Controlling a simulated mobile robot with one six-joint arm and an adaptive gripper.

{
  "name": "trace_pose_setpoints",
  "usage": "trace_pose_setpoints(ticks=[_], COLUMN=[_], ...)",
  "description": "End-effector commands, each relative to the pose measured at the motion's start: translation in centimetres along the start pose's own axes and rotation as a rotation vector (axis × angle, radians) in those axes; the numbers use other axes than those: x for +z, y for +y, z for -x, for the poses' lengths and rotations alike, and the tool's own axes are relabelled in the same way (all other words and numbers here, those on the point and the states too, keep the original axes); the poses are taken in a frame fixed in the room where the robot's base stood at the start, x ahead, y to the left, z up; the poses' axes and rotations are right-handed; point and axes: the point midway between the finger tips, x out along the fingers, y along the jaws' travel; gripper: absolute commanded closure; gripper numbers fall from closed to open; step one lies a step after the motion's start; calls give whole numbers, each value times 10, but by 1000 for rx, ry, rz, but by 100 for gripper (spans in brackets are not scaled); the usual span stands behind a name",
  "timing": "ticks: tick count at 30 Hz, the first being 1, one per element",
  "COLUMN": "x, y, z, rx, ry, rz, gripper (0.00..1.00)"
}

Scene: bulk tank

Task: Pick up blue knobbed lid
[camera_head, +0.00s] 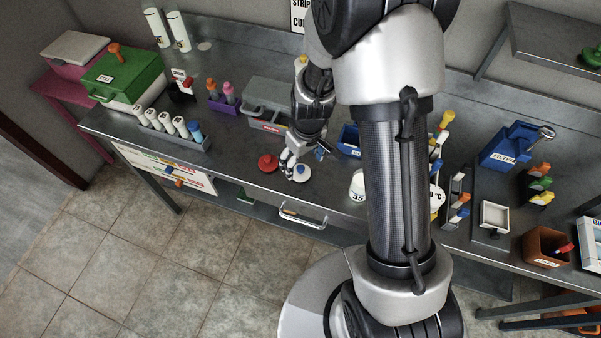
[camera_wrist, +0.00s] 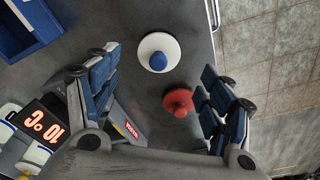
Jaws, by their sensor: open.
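The blue knobbed lid is a white disc with a blue knob. It lies flat on the grey bench near its front edge, in the wrist view (camera_wrist: 145,44) and in the head view (camera_head: 301,177). My gripper (camera_wrist: 160,75) is open and empty, with blue-padded fingers spread wide. In the wrist view the lid lies between and a little beyond the fingertips, and nothing touches it. In the head view my gripper (camera_head: 291,162) is right over the lid's left side and hides part of it.
A red knobbed lid (camera_wrist: 178,101) sits close beside it, near my right finger; it also shows in the head view (camera_head: 267,162). A blue bin (camera_wrist: 28,25), a grey toolbox (camera_head: 268,92) and a display (camera_wrist: 42,124) stand nearby. The bench edge drops to tiled floor (camera_wrist: 250,45).

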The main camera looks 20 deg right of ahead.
Motion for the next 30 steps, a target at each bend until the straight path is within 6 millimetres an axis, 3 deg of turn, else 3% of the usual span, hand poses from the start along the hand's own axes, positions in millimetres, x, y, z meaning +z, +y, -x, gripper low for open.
trace_pose_setpoints(ticks=[13, 21, 30], x=[-2, -3, -3], y=[2, 2, 2], z=[-52, -54, -54], rx=[0, 0, 0], ry=[0, 1, 1], rz=[0, 0, 0], gripper=[26, 26, 45])
